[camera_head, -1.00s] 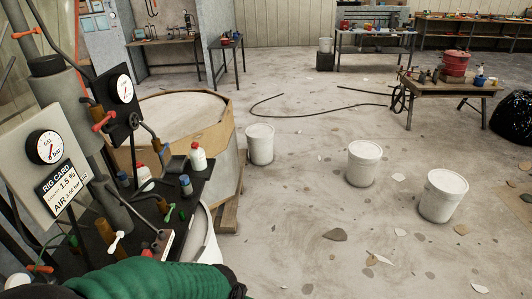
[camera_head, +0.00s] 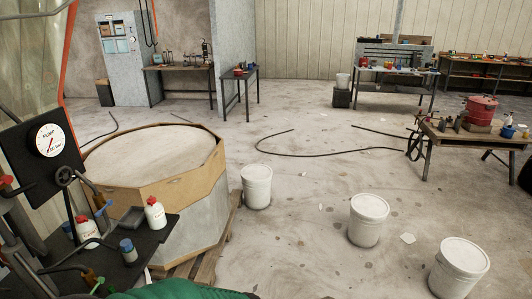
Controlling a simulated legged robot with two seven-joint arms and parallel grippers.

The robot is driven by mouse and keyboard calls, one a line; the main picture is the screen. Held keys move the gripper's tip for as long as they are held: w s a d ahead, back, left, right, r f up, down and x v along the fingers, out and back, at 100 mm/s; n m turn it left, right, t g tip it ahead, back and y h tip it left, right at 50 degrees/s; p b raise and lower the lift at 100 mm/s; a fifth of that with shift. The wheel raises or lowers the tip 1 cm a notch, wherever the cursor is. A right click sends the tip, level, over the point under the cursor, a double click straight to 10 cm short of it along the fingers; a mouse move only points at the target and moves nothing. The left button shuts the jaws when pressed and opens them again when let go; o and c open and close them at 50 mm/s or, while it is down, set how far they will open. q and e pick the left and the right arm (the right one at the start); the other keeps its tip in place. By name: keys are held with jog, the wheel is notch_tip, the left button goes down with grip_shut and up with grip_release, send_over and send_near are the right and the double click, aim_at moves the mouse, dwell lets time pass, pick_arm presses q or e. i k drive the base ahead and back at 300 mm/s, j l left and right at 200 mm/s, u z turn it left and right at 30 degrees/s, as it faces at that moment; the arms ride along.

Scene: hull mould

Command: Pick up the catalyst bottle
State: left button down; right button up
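Two white bottles with red caps stand upright on the black rig shelf (camera_head: 150,247) at the lower left. One bottle (camera_head: 155,214) is near the shelf's far right corner. The other bottle (camera_head: 87,231) is further left, partly behind rig parts. Their labels are too small to read, so I cannot tell which is the catalyst bottle. A small blue-capped container (camera_head: 127,250) stands between and in front of them. Neither of my grippers is in view.
A large octagonal drum with a wooden rim (camera_head: 186,184) sits on a pallet behind the shelf. Gauge (camera_head: 47,140), pipes and valve handles crowd the left. White buckets (camera_head: 257,187) stand on the floor. A black hose (camera_head: 320,154) lies further back. A green shape (camera_head: 185,290) fills the bottom edge.

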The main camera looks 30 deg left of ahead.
aim_at(155, 214)
jog(key=i+j+u, duration=0.1)
jog(key=i+u, duration=0.5)
jog(key=u, duration=0.25)
jog(key=i+l+u, duration=0.15)
jog(key=i+u, duration=0.25)
jog(key=i+l+u, duration=0.15)
jog(key=u, duration=0.25)
jog(key=i+l+u, duration=0.25)
jog(key=u, duration=0.2)
